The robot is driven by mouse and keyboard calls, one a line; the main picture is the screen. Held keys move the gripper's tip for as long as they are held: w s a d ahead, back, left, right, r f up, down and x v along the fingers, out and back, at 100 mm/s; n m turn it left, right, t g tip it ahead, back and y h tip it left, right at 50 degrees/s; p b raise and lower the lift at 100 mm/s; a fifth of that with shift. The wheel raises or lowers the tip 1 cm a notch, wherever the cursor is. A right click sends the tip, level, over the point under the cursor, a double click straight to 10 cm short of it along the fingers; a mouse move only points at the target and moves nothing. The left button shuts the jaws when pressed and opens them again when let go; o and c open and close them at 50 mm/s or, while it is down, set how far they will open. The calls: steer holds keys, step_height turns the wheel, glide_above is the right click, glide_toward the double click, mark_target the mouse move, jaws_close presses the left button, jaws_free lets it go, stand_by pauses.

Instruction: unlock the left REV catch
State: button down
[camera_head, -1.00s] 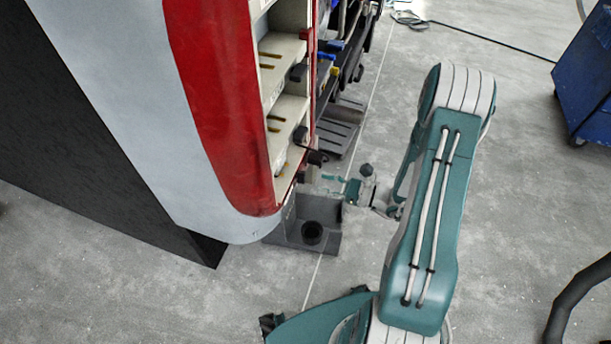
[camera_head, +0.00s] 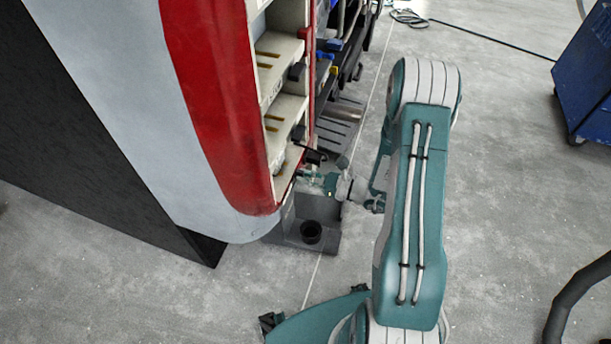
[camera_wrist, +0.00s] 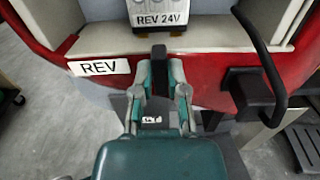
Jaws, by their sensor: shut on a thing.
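The left REV catch (camera_wrist: 159,51) is a small black piece on the red edge of the coach, right of a white label reading "REV" (camera_wrist: 98,67). My gripper (camera_wrist: 159,72) has its two teal-grey fingers on either side of this catch and is shut on it. The catch's lower part is hidden between the fingers. In the head view my gripper (camera_head: 308,178) is at the lower bay of the coach, and I cannot make out the catch there. A second black catch (camera_wrist: 252,95) with a curved bar sits to the right.
A unit marked "REV 24V" (camera_wrist: 159,14) stands on the shelf just beyond my gripper. The red and white coach body (camera_head: 205,100) rises at left. A grey bracket with a black cup (camera_head: 311,232) is below my gripper. Grey floor is open to the right, with a blue cabinet (camera_head: 590,80).

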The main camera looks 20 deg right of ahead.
steer(key=shift+w+m, duration=0.1)
steer(key=shift+m, duration=0.2)
steer(key=shift+w+d+f+m, duration=0.1)
steer(key=shift+f+m, duration=0.05)
steer(key=shift+m, duration=4.15)
steer(key=shift+w+d+f+m, duration=0.1)
steer(key=shift+m, duration=4.2)
steer(key=c, duration=0.7)
jaws_free()
steer(key=shift+f, duration=0.1)
steer(key=shift+o, duration=0.2)
